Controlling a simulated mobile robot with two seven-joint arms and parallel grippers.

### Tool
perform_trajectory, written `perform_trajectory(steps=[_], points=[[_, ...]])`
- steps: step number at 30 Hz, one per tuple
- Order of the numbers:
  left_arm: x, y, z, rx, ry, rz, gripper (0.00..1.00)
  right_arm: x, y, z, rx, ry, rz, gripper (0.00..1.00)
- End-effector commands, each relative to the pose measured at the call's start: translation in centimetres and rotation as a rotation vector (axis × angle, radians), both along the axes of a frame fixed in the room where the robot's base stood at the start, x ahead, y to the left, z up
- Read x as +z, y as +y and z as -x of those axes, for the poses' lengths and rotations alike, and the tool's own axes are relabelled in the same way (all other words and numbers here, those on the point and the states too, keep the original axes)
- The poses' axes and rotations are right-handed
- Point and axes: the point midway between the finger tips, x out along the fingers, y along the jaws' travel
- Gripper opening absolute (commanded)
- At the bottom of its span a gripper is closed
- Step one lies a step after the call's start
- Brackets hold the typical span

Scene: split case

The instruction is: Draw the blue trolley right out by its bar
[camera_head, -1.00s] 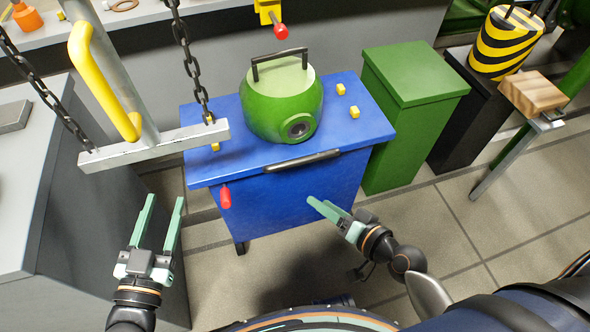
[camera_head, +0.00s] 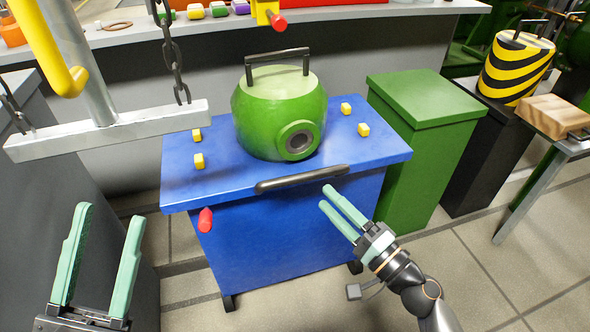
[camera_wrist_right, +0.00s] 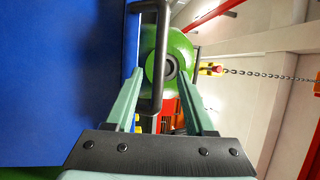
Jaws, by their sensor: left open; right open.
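The blue trolley (camera_head: 290,232) stands in the middle of the head view, with a dark bar (camera_head: 301,178) along its front top edge. A green pot-like casing (camera_head: 265,112) with a round port and a top handle sits on it. My right gripper (camera_head: 328,196) is open just in front of the bar's right part. In the right wrist view the bar (camera_wrist_right: 157,60) runs between the two open fingers (camera_wrist_right: 157,95); I cannot tell whether they touch it. My left gripper (camera_head: 112,215) is open and empty, left of the trolley.
A red knob (camera_head: 205,220) sticks out at the trolley's front left. A hanging grey beam (camera_head: 110,131) on chains is at the upper left. A green cabinet (camera_head: 420,110) stands close to the trolley's right. Open tiled floor lies in front.

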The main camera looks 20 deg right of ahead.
Motion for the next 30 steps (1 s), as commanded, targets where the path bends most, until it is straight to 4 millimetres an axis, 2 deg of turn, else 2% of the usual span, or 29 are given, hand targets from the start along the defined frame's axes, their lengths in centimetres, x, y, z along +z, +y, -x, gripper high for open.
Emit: perform_trajectory(steps=[6,15,21,30], points=[[1.5,0.2,0.0,-0.003,-0.002,0.010,0.50,1.2,1.6,-3.5,0.001,-0.003,0.003,0.55],[2.7,0.3,0.1,-0.008,-0.005,0.020,0.50,1.9,3.7,-8.0,0.000,-0.001,0.003,0.55],[3.0,0.4,0.1,-0.008,-0.005,0.023,0.50,2.0,4.5,-9.6,0.001,0.000,0.002,0.55],[3.0,0.4,0.1,-0.008,-0.006,0.024,0.50,2.0,4.6,-9.9,0.000,0.000,0.002,0.55]])
